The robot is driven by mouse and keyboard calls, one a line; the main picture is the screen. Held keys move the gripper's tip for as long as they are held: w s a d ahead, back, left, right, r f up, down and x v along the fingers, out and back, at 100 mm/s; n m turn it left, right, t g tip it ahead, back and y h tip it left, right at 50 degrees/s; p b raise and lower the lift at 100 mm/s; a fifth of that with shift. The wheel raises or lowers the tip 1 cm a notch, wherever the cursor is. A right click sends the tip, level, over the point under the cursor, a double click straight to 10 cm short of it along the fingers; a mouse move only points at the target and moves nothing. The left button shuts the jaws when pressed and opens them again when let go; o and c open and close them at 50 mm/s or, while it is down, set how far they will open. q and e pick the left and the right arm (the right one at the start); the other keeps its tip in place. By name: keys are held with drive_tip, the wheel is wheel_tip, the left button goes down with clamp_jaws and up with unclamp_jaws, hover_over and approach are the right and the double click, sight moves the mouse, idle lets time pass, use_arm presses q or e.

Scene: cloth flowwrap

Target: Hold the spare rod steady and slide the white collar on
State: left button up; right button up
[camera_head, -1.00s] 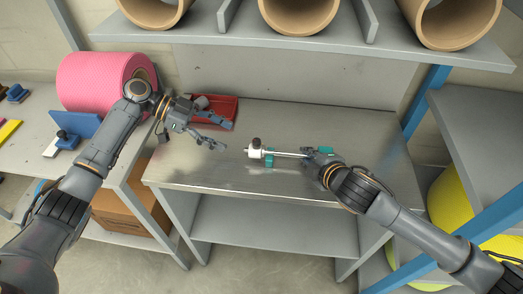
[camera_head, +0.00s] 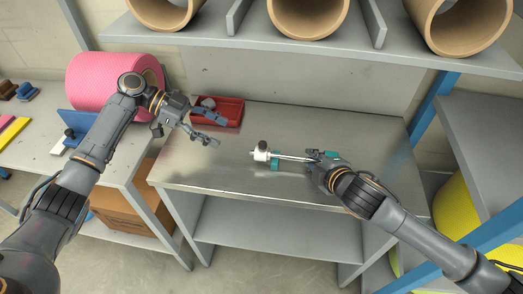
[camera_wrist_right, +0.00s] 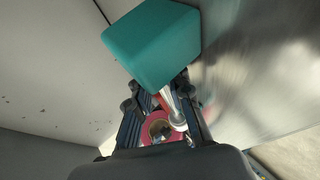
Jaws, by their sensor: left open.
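The spare rod (camera_head: 292,157) is a thin silver bar lying roughly level above the metal bench, over teal blocks (camera_head: 275,167). The white collar (camera_head: 262,154), with a dark knob on top, is around or at the rod's left end; I cannot tell which. My right gripper (camera_head: 314,160) is at the rod's right end. In the right wrist view its fingers (camera_wrist_right: 166,95) close on the silver rod (camera_wrist_right: 172,106), beside a large teal block (camera_wrist_right: 153,43). My left gripper (camera_head: 220,132) is open and empty, above the bench and left of the collar, not touching it.
A red tray (camera_head: 236,112) with a grey item stands behind my left gripper. A pink roll (camera_head: 95,80) lies on the left table. A shelf with cardboard tubes (camera_head: 308,15) hangs above the bench. The bench front (camera_head: 230,178) is clear.

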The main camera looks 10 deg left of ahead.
drive_tip(key=shift+o, duration=0.8)
drive_tip(key=shift+s, duration=0.1)
